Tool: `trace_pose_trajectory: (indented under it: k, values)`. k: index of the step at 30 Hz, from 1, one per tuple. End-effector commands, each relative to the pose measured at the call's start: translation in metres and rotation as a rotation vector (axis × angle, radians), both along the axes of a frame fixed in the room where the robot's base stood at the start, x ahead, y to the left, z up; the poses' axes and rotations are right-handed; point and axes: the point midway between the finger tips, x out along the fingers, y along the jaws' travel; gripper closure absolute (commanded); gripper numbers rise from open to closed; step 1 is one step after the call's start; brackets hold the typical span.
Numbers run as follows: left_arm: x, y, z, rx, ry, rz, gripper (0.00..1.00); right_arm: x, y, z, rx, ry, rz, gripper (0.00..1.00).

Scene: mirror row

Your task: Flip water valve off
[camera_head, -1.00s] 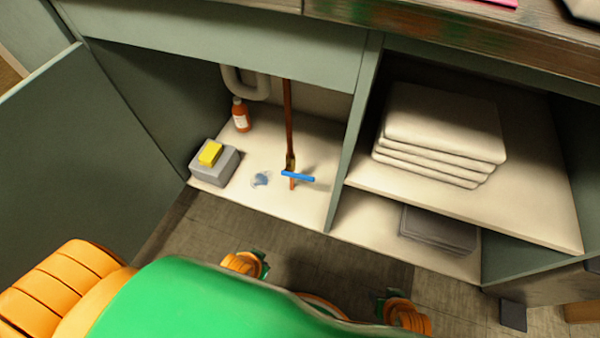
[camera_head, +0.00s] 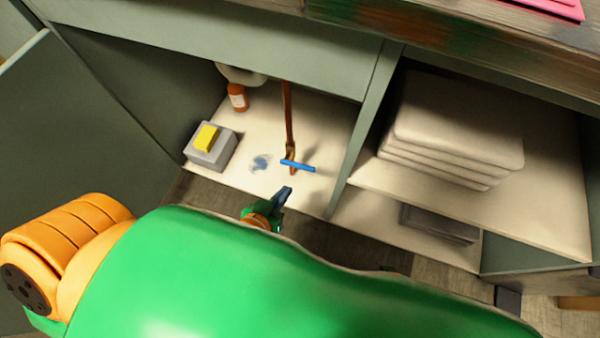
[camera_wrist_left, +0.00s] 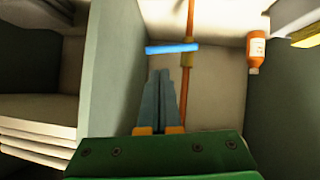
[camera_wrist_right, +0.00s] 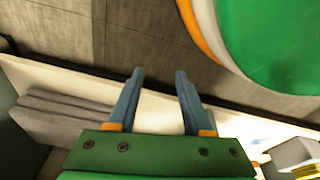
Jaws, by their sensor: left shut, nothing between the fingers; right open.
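The water valve has a blue bar handle (camera_head: 297,165) set crosswise on a thin upright copper pipe (camera_head: 288,115) inside the open cabinet. The left wrist view also shows the blue handle (camera_wrist_left: 172,48) across the pipe (camera_wrist_left: 186,85). My left gripper (camera_head: 287,191) is shut and empty, just in front of and below the handle, apart from it in the head view. In the left wrist view its fingertips (camera_wrist_left: 160,75) point toward the handle. My right gripper (camera_wrist_right: 160,75) is open and empty in the right wrist view, near the lower cabinet edge; my body hides it in the head view.
An orange bottle (camera_head: 238,97) stands behind left of the pipe. A grey box (camera_head: 222,155) with a yellow sponge (camera_head: 207,137) sits at the left, and a puddle (camera_head: 260,162) lies between. A divider (camera_head: 365,125) separates the folded towels (camera_head: 455,125) on the right.

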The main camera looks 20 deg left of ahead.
Motion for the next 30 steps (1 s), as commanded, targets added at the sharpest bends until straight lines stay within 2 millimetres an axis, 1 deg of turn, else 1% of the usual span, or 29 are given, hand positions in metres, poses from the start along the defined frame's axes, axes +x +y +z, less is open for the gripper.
trace_pose_trajectory:
  k: [1,7,11,15,18,21,30]
  values:
    - [0.010,-0.002,-0.011,0.000,-0.005,-0.001,1.00,0.010,0.002,0.001,0.003,-0.015,-0.002,0.50]
    - [0.044,-0.006,-0.035,0.001,-0.001,0.000,1.00,0.034,0.008,0.035,0.013,-0.042,-0.007,0.50]
    - [0.063,-0.009,-0.047,0.001,-0.001,-0.002,1.00,0.042,0.010,0.061,0.019,-0.060,-0.009,0.50]
    - [0.077,-0.011,-0.056,0.001,0.001,-0.001,1.00,0.044,0.010,0.086,0.024,-0.073,-0.010,0.50]
    - [0.084,-0.012,-0.058,0.001,0.002,-0.001,1.00,0.043,0.010,0.098,0.025,-0.079,-0.010,0.50]
    - [0.087,-0.013,-0.059,0.001,0.003,-0.001,1.00,0.042,0.010,0.105,0.025,-0.082,-0.009,0.50]
    - [0.087,-0.013,-0.059,0.001,0.003,-0.001,1.00,0.042,0.010,0.108,0.025,-0.082,-0.009,0.50]
